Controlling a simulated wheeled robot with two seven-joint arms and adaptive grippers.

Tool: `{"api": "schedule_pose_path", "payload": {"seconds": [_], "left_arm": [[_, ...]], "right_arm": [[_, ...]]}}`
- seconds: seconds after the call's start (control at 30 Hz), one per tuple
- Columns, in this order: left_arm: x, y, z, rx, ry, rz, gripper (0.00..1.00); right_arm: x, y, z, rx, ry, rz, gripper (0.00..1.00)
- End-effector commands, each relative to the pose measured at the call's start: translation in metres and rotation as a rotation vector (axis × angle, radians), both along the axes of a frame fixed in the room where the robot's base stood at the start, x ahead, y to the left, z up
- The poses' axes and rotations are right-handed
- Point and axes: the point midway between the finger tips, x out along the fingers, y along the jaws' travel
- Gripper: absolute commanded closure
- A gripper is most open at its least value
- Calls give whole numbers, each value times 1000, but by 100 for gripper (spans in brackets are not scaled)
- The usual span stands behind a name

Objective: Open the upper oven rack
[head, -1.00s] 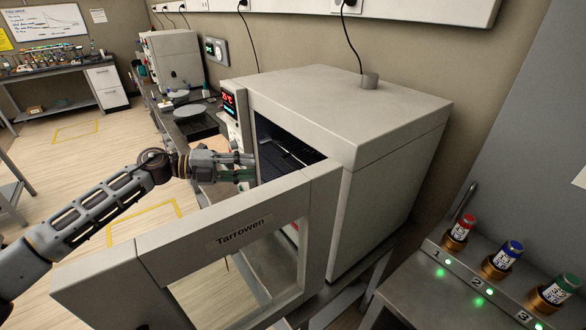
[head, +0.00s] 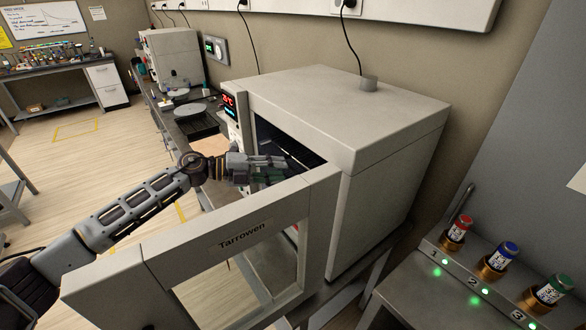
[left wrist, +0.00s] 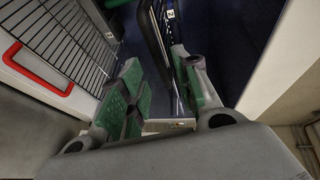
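The grey oven (head: 350,110) stands with its windowed door (head: 200,245), marked "Tarrowen", swung open. My left gripper (head: 282,168) is at the oven's opening, above the door's top edge, fingers pointing inward. In the left wrist view its green-padded fingers (left wrist: 158,72) are apart. A dark slatted part with a label "2" (left wrist: 170,14) shows between and beyond the fingertips; contact cannot be told. A wire rack (left wrist: 68,38) and a red handle (left wrist: 38,75) show at the left. In the head view, the oven's inside is mostly hidden. My right gripper is out of view.
The open door stands close below my left arm. A bench with a scale (head: 200,120) is behind the oven's left side. At the right, a stand (head: 440,295) holds red, blue and green capped bottles. The floor at the left is clear.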

Motion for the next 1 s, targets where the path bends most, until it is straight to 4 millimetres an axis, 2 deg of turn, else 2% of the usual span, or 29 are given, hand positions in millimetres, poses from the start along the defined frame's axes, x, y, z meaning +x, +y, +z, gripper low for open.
{"api": "schedule_pose_path", "payload": {"seconds": [0.3,0.5,0.97,1.0], "left_arm": [[7,-31,-5,0,1,-1,68],[10,-44,-8,-1,1,-1,68],[12,-50,-10,0,1,0,68],[12,-50,-10,0,1,0,71]], "right_arm": [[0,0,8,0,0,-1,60],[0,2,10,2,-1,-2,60],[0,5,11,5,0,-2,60],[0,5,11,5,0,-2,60]]}}
